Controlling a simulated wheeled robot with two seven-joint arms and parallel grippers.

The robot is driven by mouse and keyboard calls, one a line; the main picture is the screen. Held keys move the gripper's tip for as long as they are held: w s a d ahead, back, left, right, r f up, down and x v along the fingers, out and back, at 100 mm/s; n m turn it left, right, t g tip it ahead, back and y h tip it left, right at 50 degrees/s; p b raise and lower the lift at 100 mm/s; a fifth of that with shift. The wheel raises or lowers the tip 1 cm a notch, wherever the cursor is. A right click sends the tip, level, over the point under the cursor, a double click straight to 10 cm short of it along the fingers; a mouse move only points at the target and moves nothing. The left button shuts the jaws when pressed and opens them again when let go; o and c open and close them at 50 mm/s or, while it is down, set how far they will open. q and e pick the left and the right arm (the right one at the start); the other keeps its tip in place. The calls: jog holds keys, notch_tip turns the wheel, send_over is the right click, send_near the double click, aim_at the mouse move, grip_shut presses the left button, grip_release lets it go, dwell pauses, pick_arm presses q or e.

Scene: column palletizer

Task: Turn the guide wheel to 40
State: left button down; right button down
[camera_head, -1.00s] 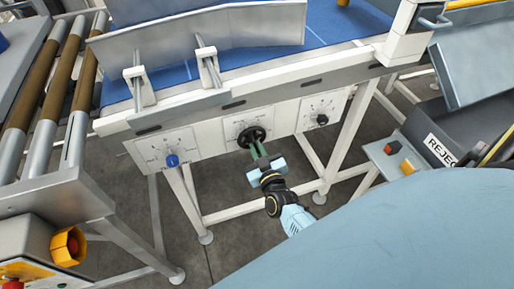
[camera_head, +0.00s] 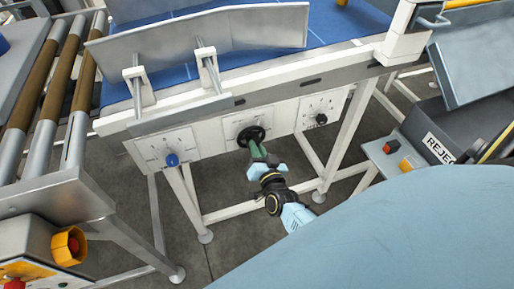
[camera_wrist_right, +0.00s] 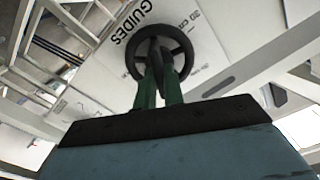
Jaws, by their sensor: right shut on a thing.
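The guide wheel (camera_head: 246,137) is a small black handwheel on the middle white dial panel (camera_head: 233,124) of the conveyor's side. In the right wrist view the black wheel (camera_wrist_right: 136,60) shows beside the printed word "GUIDES" and a "30 cm" mark. My right gripper (camera_head: 257,146) has green fingers and reaches up to the wheel from below. In the wrist view its fingers (camera_wrist_right: 159,80) are shut on the wheel's middle. The wheel's pointer setting cannot be read. My left gripper is not in view.
A blue knob (camera_head: 172,160) sits on the panel to the left and a black knob (camera_head: 321,119) on the panel to the right. White frame legs (camera_head: 187,205) stand below. A reject bin (camera_head: 440,120) and a button box (camera_head: 392,155) are at the right.

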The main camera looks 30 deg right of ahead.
jog(key=shift+m, duration=0.3)
jog(key=c, duration=1.5)
grip_release()
jog(key=shift+s, duration=0.1)
jog(key=v, duration=1.3)
jog(key=shift+p, duration=0.3)
jog(key=shift+a, duration=0.1)
